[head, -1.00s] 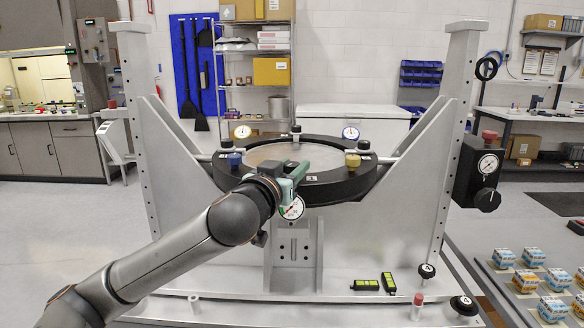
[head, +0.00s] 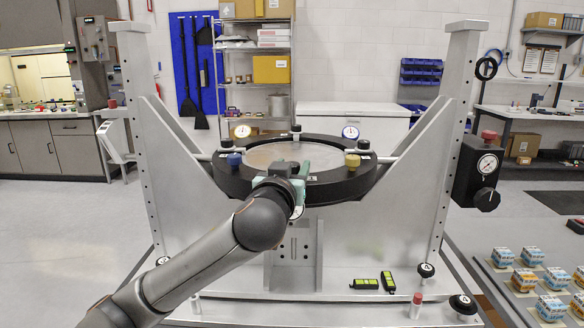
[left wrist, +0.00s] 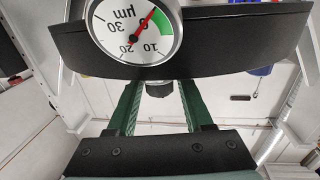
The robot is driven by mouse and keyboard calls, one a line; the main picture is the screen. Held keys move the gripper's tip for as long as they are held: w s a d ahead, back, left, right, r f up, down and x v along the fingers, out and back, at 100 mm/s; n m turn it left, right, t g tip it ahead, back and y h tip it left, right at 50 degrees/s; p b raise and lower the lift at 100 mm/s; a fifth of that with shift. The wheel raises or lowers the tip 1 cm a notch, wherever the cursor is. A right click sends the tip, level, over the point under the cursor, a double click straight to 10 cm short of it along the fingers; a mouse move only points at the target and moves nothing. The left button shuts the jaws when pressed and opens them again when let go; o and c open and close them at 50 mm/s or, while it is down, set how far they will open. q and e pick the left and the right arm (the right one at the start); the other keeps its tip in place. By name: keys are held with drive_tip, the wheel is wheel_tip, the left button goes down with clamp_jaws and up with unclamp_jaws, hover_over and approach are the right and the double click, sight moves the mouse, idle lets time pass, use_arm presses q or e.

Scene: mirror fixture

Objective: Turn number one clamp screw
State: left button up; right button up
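A round mirror (head: 272,154) lies in a black ring (head: 335,188) held by a grey metal frame. A blue knob (head: 234,160) and a yellow knob (head: 352,161) stand on the ring. My left gripper (head: 303,178) is at the ring's front edge, beside a small white label (head: 312,178). In the left wrist view its green fingers (left wrist: 157,88) are apart, with a small dark screw-like end (left wrist: 159,90) seen between them; contact cannot be told. A µm dial gauge (left wrist: 131,28) appears upside down above it. Which screw is number one is unclear. My right gripper is not in view.
A black box with a gauge and knobs (head: 475,172) is on the right upright. Black-and-green blocks (head: 365,284), a red-capped bottle (head: 417,304) and black knobs (head: 463,304) are on the base. Several small boxes (head: 524,280) stand at right.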

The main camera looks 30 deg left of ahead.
use_arm(q)
drive_tip(key=shift+o, duration=1.1)
drive_tip(key=b+v, duration=0.9)
drive_tip(key=v, duration=0.3)
drive_tip(key=shift+s, duration=0.2)
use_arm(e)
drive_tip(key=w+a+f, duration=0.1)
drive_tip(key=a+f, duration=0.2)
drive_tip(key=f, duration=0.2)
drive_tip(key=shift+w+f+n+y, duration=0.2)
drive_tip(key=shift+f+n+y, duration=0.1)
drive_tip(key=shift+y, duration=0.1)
use_arm(q)
drive_tip(key=shift+s+d, duration=0.1)
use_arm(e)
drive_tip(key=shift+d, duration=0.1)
